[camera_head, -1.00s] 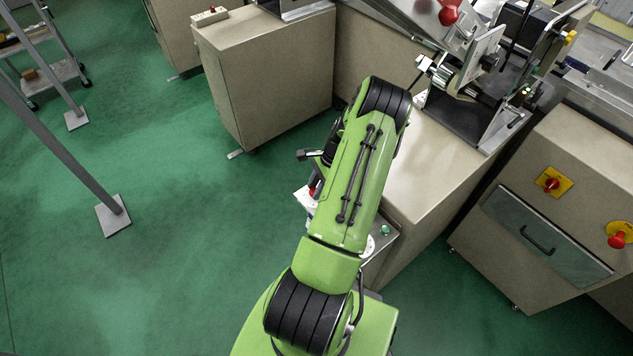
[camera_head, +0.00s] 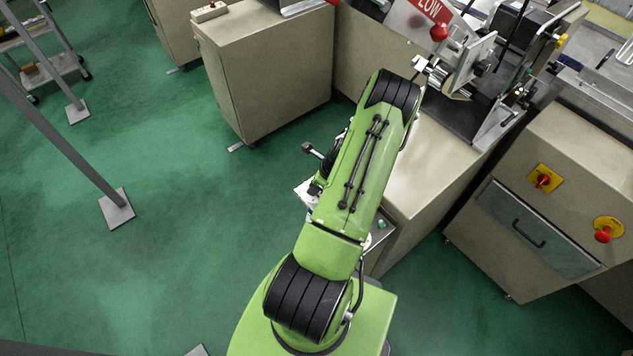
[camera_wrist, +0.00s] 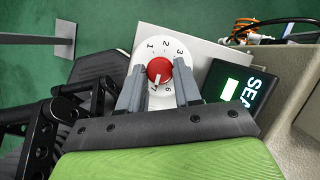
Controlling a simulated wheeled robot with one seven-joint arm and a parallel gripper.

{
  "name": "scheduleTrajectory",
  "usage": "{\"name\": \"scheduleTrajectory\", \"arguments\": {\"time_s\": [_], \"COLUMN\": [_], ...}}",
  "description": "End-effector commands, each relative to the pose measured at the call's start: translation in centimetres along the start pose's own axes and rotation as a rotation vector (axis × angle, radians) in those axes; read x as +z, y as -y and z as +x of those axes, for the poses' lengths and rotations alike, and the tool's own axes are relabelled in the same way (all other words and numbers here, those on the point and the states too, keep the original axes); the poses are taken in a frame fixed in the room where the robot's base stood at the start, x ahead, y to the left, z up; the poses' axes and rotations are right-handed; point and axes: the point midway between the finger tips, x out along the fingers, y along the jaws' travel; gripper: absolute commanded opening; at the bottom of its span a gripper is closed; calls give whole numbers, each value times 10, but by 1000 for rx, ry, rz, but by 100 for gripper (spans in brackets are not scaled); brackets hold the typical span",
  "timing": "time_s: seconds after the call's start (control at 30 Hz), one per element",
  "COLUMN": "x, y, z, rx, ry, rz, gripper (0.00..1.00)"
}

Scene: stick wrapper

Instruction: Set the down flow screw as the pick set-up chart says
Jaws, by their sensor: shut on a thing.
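In the wrist view a red knob (camera_wrist: 159,72) sits at the centre of a round white numbered dial (camera_wrist: 155,50). Its white line points down, near what looks like the 7. The numbers 1, 2 and 3 show along the top. My gripper (camera_wrist: 160,85) is shut on the red knob, one grey finger on each side, covering parts of the dial. In the head view my arm hides the gripper and knob; a corner of the white panel (camera_head: 304,193) shows beside it. I cannot make out a set-up chart or any label naming a down flow screw.
A beige cabinet (camera_head: 268,85) stands behind my arm. A machine with a red "LOW" sign (camera_head: 430,10) is at the upper right. Green floor on the left is open around a post foot (camera_head: 117,208).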

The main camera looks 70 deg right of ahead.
Motion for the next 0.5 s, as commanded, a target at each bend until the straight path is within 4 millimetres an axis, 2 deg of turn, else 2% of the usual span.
{"name": "scheduleTrajectory", "arguments": {"time_s": [0.5], "x": [-1], "y": [0], "z": [0], "rx": [-42], "ry": [-2], "rz": [97], "gripper": [3]}}
